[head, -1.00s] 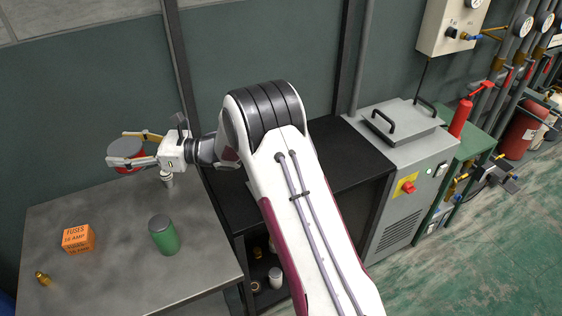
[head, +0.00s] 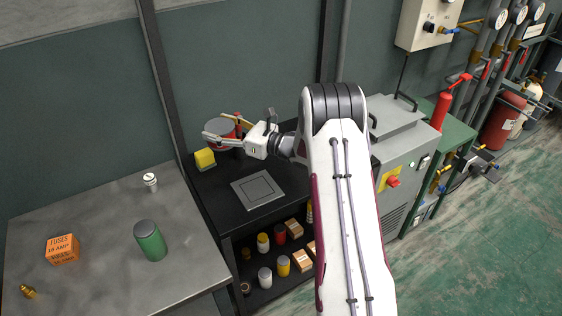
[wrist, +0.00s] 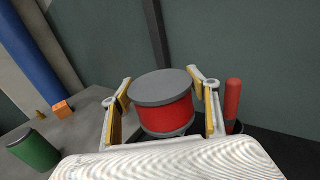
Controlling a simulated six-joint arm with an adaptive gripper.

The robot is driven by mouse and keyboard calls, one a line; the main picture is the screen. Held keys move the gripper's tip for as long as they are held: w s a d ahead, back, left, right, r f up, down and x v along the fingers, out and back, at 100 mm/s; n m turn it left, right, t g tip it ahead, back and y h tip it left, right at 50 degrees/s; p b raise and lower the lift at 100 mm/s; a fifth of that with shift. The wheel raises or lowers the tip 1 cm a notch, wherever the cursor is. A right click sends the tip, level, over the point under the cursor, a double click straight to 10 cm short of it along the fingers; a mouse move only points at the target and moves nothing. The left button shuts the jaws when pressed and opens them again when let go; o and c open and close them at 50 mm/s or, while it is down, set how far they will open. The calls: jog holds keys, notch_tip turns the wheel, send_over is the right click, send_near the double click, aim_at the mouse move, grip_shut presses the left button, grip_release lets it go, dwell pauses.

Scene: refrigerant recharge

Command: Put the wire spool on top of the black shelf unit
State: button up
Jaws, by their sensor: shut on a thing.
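The wire spool (wrist: 165,112), red with grey end discs, is held upright between the two fingers of my gripper (wrist: 163,103) in the wrist view. In the head view the gripper (head: 226,138) is over the back of the black shelf unit (head: 221,199), with the spool (head: 222,126) partly hidden by the fingers. The gripper is shut on the spool. I cannot tell whether the spool's bottom touches the shelf top.
A yellow block (head: 205,159) and a grey square plate (head: 258,189) are on the shelf top. A red-handled item (wrist: 233,100) stands right of the spool. The grey table (head: 100,235) holds a green can (head: 150,241), an orange fuse box (head: 62,249) and a white item (head: 150,182).

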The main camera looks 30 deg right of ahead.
jog(key=s+d+f+m+h, duration=0.1)
jog(key=s+d, duration=0.1)
jog(key=d, duration=0.5)
jog(key=s+d+f+m+t+h, duration=0.1)
jog(key=s+d+h, duration=0.1)
jog(key=d, duration=0.5)
jog(key=s+d+f+m+t+h, duration=0.1)
jog(key=s+d, duration=0.2)
jog(key=d, duration=0.4)
jog(key=shift+s+f+h, duration=0.15)
jog(key=shift+f+h, duration=0.2)
jog(key=shift+h, duration=0.05)
jog(key=shift+f, duration=0.15)
jog(key=shift+f, duration=2.95)
jog(key=shift+f, duration=0.1)
jog(key=shift+f, duration=1.8)
jog(key=shift+f, duration=0.15)
jog(key=o, duration=1.6)
jog(key=shift+a, duration=0.1)
jog(key=shift+c, duration=0.2)
